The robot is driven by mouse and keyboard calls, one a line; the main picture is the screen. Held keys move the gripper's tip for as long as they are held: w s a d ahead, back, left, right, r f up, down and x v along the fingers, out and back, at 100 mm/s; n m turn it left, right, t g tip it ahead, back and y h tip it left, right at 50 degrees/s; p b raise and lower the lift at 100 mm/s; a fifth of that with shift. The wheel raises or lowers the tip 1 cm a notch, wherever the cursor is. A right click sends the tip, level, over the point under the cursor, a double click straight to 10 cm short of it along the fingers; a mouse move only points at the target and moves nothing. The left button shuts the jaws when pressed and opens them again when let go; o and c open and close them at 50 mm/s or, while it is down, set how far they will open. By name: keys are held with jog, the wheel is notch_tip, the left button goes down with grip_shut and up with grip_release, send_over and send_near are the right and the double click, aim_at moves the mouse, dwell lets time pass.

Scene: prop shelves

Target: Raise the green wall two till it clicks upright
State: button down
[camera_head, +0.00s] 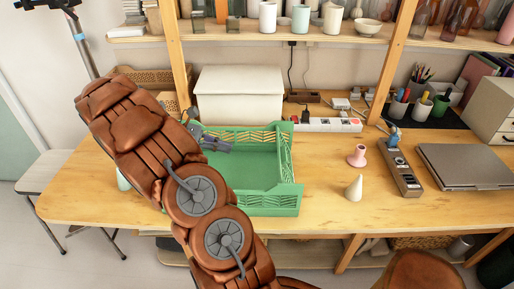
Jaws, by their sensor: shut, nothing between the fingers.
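The green crate (292,200) stands on the wooden table. Its back wall (255,137) and slatted right wall (286,158) look upright. Its front side shows low, with a raised part at the right corner. Its left side is hidden behind my brown arm, and I cannot tell which wall is wall two. My gripper (222,146), grey and small in the view, is shut and empty at the back left of the crate, by the left end of the back wall. I cannot tell whether it touches the crate.
A white bin (240,95) stands behind the crate, and a power strip (328,125) lies behind its right. A pink holder (357,156), a white cone (354,188), a grey device (399,168) and a laptop (465,165) are to the right. Shelf posts rise behind.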

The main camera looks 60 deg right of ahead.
jog(key=s+r+p+x, duration=0.1)
jog(key=r+p+x, duration=0.1)
jog(key=x, duration=1)
jog(key=shift+s+d+r+p, duration=0.25)
jog(key=shift+d+p, duration=0.1)
jog(key=shift+p, duration=0.15)
jog(key=shift+s+d+r+t+p, duration=0.3)
jog(key=shift+s+r+t+p, duration=0.15)
jog(key=shift+s+t+p, duration=0.2)
